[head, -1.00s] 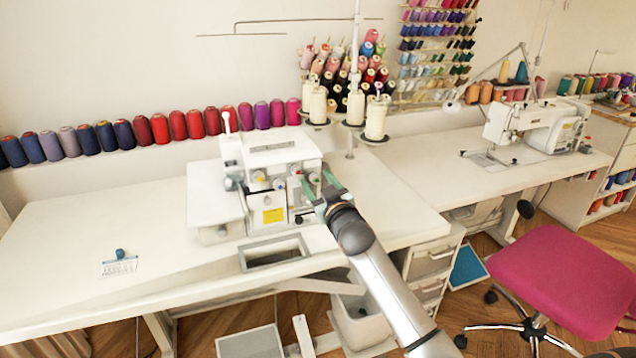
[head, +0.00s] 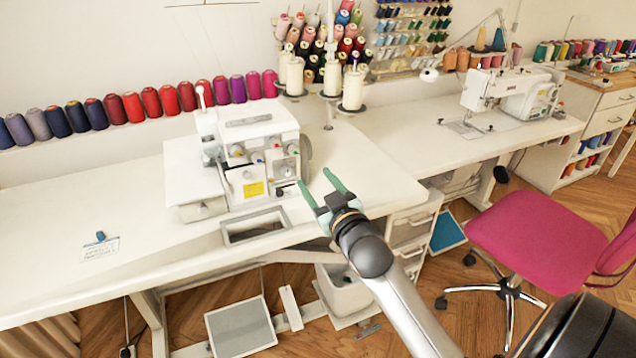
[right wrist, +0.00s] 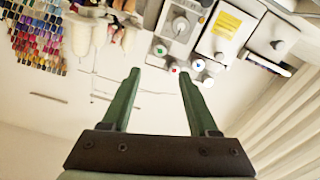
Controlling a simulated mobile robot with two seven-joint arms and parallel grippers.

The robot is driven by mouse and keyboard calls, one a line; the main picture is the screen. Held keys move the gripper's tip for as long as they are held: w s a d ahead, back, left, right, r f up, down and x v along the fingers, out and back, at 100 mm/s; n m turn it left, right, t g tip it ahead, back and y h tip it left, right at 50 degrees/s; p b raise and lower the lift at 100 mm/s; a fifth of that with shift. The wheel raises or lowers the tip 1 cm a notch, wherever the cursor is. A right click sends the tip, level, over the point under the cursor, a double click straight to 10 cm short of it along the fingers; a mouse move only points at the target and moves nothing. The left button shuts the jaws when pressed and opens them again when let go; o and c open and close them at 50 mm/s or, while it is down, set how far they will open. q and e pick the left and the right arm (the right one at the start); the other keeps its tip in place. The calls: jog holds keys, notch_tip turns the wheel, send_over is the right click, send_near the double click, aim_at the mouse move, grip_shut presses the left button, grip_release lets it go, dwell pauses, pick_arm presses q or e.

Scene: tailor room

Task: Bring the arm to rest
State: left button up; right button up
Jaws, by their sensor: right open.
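My right gripper (head: 322,190) reaches up from the lower right in the head view. Its two green fingers are spread apart with nothing between them. It is above the front right part of the white table (head: 385,190), just right of the white serger (head: 252,150). In the right wrist view the gripper (right wrist: 158,92) is also open and empty. The serger (right wrist: 235,35) shows upside down at the top there. My left gripper is not in view.
A blue spool (head: 100,236) lies by a small label on the table's left. Thread cones (head: 353,90) stand behind the serger. A pink chair (head: 535,228) is at the right, before a second sewing machine (head: 510,92). The table's right surface is clear.

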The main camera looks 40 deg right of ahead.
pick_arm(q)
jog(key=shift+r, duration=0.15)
pick_arm(e)
jog(key=shift+s, duration=0.1)
dwell(0.3)
pick_arm(q)
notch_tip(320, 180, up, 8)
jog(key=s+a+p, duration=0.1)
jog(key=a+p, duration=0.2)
jog(key=p, duration=0.7)
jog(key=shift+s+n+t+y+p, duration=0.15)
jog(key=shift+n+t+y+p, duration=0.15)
jog(key=shift+p, duration=0.05)
pick_arm(e)
jog(key=s+a+f+n+g+y, duration=0.1)
jog(key=s+a+f+g+y, duration=0.5)
jog(key=s+a+f, duration=1.3)
jog(key=s+f+g, duration=0.2)
jog(key=s, duration=0.2)
jog(key=shift+f+n+y, duration=0.2)
jog(key=shift+n+y, duration=0.2)
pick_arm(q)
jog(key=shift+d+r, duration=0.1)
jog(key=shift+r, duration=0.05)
pick_arm(e)
jog(key=shift+a, duration=0.1)
dwell(2.8)
